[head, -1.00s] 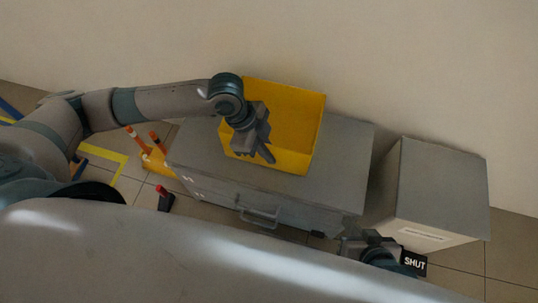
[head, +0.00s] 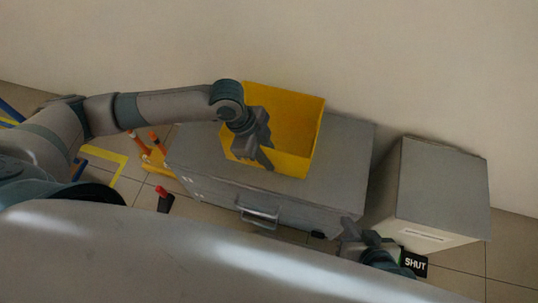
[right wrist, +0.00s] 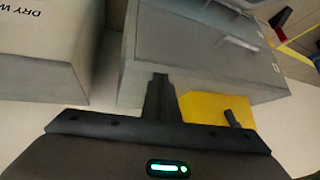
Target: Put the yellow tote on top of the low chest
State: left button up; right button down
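The yellow tote (head: 300,130) is an open box over the top of the grey low chest (head: 345,155) in the head view. Whether its base touches the chest is hidden. My left gripper (head: 265,158) is at the tote's near side and appears shut on its wall. In the right wrist view the tote (right wrist: 205,106) shows at the chest's edge with a dark finger against it. The chest (right wrist: 190,55) has a handle on its front.
A grey-topped box (head: 445,185) stands right of the chest, with a narrow gap between. A wall runs behind both. Orange posts on a yellow base (head: 155,155) and a red-topped dark object (head: 164,199) are on the floor at left. A black SHUT plate (head: 414,263) is beside my right wrist.

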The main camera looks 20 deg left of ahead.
pick_arm(q)
jog(key=shift+r, duration=0.1)
